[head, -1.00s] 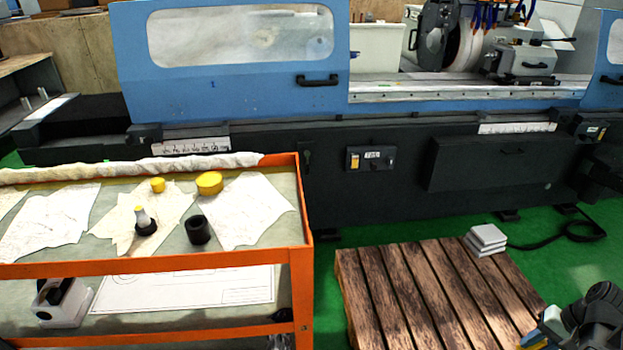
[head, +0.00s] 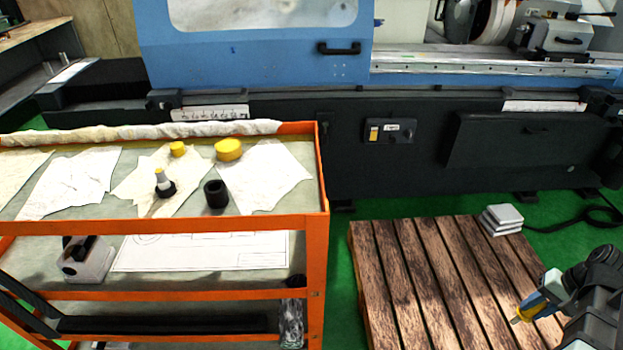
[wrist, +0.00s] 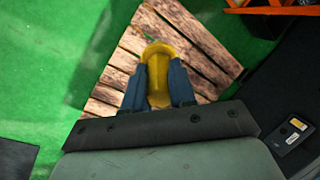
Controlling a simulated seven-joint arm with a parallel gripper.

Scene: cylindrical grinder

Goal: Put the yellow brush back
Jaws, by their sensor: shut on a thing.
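My gripper (head: 527,308) is over the right edge of the wooden pallet in the head view. In the wrist view my gripper (wrist: 158,90) has its two blue fingers closed on the sides of the yellow brush (wrist: 158,70), above the pallet boards. The brush's rounded yellow end points away from the wrist; its bristles cannot be made out. In the head view only a small yellow end of the brush (head: 516,320) shows beyond the fingers.
An orange cart (head: 318,260) at left carries cloths, a yellow tin (head: 229,149), a black cup (head: 215,194) and a yellow-topped bottle (head: 163,182). The pallet (head: 440,290) holds grey blocks (head: 502,219) at its far corner. The blue and black grinder (head: 255,60) stands behind. Green floor separates cart and pallet.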

